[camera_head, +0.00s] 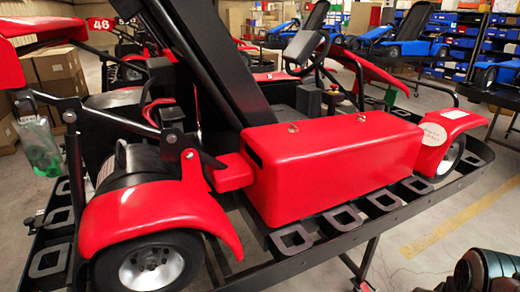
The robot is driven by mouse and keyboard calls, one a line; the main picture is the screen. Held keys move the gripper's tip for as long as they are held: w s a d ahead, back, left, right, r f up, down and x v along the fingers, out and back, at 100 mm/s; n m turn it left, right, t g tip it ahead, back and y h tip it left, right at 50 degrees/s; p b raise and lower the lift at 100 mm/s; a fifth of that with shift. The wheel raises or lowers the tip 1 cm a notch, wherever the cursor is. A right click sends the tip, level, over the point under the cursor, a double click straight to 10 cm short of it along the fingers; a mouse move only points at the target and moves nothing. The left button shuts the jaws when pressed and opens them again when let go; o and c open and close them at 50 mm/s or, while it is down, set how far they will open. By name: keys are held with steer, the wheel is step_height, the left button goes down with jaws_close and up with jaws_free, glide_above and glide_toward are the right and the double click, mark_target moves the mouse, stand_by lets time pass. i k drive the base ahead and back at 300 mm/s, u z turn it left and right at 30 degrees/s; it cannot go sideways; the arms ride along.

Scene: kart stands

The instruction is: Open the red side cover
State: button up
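The red side cover (335,165) is a long, box-shaped red panel on the near side of the kart, in the middle of the head view. It sits level against the kart between the front and rear wheels and looks closed. Two small metal fasteners (293,128) show on its top edge. A dark slot is at its left end. A dark, rounded part of my arm shows at the bottom right corner, apart from the cover. The fingers of my gripper are not in view.
The kart rests on a black stand (345,222) with rectangular cutouts along its rim. A red fender covers the near wheel (150,265) at left; another wheel is at right. Bare concrete floor (420,225) lies at the right. Blue karts and shelves stand behind.

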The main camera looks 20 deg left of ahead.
mark_target(332, 161)
steer(key=u, duration=0.55)
steer(key=i, duration=1)
